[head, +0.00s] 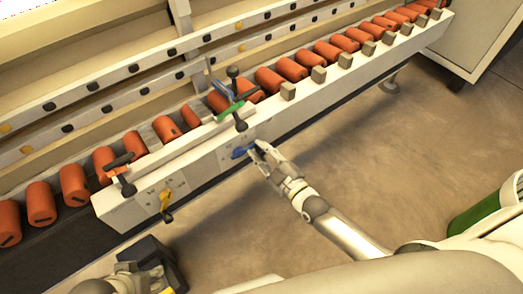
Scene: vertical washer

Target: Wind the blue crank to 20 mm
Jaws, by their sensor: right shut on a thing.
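The blue crank (239,153) sits on the front face of the washer's control housing (205,165), left of the picture's middle. My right gripper (256,150) reaches in from the lower right and is shut on the blue crank, hiding part of it. No readable scale or number shows at this size. My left gripper (165,272) is at the lower left, partly cut off by the picture's edge; its fingers are not clear.
An orange crank (165,201), a red crank (122,172) and a green crank (230,111) are mounted nearby. Orange rollers (270,80) line the conveyor. The floor in front is open.

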